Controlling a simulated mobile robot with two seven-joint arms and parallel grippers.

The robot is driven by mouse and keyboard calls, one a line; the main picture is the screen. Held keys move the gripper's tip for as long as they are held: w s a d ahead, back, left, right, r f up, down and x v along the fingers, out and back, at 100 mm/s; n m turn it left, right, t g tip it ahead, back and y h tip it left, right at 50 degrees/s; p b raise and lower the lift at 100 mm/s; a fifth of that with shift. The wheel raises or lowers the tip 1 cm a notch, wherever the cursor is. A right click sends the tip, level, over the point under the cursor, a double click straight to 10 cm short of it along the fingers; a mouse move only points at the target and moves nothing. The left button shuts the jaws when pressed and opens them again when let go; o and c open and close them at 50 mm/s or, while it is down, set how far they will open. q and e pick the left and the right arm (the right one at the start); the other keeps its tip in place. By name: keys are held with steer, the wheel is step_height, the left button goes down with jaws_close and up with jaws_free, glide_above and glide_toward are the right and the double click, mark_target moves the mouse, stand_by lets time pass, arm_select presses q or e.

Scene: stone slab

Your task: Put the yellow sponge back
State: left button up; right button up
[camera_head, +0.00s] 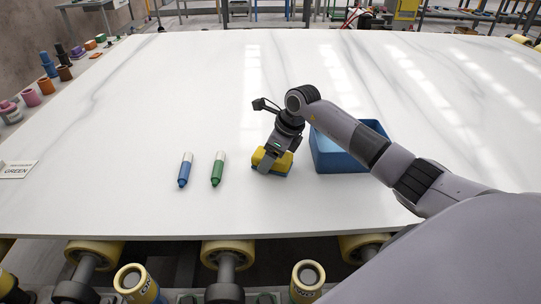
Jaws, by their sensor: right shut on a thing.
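The yellow sponge (283,164), with a darker underside, is on or just above the white stone slab, right of the green marker. My right gripper (267,163) reaches down over it from the right and is shut on it, partly covering it. I cannot tell whether the sponge touches the slab. A blue open box (333,158) stands just right of the sponge, partly hidden behind my right arm. My left gripper is not in the view.
A blue marker (185,170) and a green marker (218,169) stand or lie left of the sponge. A label reading GREEN (17,170) is at the far left. Rollers (228,254) run below the slab's front edge. The slab's back and left are clear.

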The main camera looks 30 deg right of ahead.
steer(key=shift+f, duration=0.2)
steer(key=o, duration=0.9)
steer(key=shift+r, duration=0.1)
steer(key=shift+o, duration=0.2)
steer(key=shift+r, duration=0.1)
steer(key=v, duration=1.2)
